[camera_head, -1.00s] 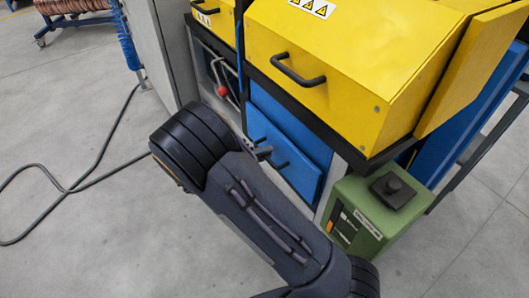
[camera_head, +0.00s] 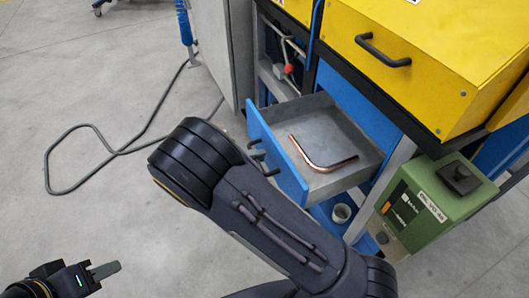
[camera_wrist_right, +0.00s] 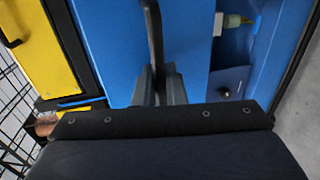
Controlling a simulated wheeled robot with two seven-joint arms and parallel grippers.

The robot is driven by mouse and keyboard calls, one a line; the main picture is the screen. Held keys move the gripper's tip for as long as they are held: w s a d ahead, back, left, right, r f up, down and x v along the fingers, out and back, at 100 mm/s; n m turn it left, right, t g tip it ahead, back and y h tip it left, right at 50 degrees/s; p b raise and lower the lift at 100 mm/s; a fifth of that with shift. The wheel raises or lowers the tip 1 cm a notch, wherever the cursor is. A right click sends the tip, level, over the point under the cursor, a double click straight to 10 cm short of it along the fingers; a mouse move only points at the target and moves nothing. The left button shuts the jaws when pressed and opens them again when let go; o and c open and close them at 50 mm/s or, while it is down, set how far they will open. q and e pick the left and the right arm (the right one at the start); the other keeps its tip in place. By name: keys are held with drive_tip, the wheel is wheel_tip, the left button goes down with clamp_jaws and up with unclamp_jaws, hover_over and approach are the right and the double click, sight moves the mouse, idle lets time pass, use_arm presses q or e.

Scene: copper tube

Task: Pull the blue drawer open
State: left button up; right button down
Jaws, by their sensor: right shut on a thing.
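The blue drawer (camera_head: 291,172) stands pulled out from the machine in the head view. Its grey inside shows, with a bent copper tube (camera_head: 322,164) lying on the bottom. My right gripper (camera_head: 264,166) is at the drawer's front, partly hidden behind my own arm. In the right wrist view, my right gripper (camera_wrist_right: 158,88) is shut on the dark drawer handle (camera_wrist_right: 153,35), against the blue front (camera_wrist_right: 188,40). My left gripper (camera_head: 102,270) is at the lower left, away from the drawer; whether its fingers are apart is unclear.
A yellow machine housing (camera_head: 430,50) with a black handle overhangs the drawer. A green box (camera_head: 440,205) stands right of it. Open grey floor (camera_head: 100,120) with a dark cable lies at left.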

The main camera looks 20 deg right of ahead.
drive_tip(key=shift+f+v, duration=0.25)
drive_tip(key=shift+v, duration=1.05)
drive_tip(key=c, duration=1.6)
unclamp_jaws()
drive_tip(key=shift+c, duration=0.2)
drive_tip(key=shift+a, duration=0.1)
drive_tip(key=v, duration=0.7)
drive_tip(key=shift+a+p, duration=0.3)
drive_tip(key=shift+s+a, duration=0.1)
